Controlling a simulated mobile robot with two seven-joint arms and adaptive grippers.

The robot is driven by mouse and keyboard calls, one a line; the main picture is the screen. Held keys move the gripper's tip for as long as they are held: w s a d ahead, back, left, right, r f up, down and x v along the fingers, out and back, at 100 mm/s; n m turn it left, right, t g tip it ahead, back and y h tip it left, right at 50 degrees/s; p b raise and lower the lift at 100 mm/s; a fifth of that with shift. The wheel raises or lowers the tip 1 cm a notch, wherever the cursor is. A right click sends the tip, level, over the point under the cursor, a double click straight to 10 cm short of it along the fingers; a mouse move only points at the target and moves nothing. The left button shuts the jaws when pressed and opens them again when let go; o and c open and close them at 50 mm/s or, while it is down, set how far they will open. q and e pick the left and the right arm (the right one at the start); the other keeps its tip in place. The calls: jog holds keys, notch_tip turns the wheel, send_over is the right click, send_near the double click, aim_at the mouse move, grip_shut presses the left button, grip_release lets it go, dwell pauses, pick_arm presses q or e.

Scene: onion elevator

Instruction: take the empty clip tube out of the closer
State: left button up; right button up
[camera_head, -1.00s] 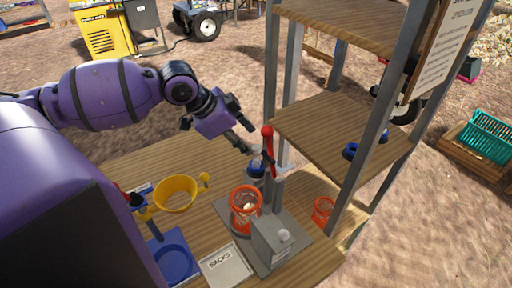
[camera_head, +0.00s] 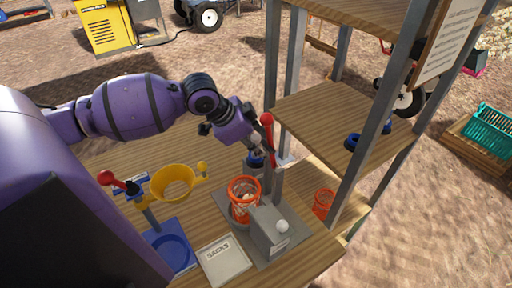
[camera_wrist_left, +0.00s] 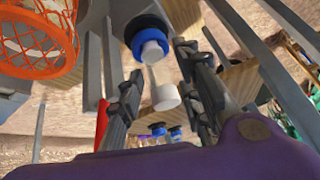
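The closer (camera_head: 270,240) is a grey stand on the table with a red-tipped lever (camera_head: 267,120). An orange mesh basket (camera_head: 243,197) stands at it and also shows in the left wrist view (camera_wrist_left: 35,35). My left gripper (camera_head: 258,152) is beside the lever and partly hides the closer's far side. In the left wrist view, a pale see-through tube with a white end (camera_wrist_left: 166,97), seemingly the clip tube, lies between my left fingers (camera_wrist_left: 162,92). Gaps show on both sides of it. Its far end is near a blue ring with a white knob (camera_wrist_left: 150,45). My right gripper is out of view.
A wooden shelf rack (camera_head: 335,105) with metal posts stands close right of my gripper. Blue rings (camera_head: 353,142) lie on its shelf. Another orange basket (camera_head: 323,201) is below. A yellow funnel (camera_head: 172,183) and a sacks tray (camera_head: 223,260) are at the left and front.

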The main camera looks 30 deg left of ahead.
pick_arm(q)
grip_shut()
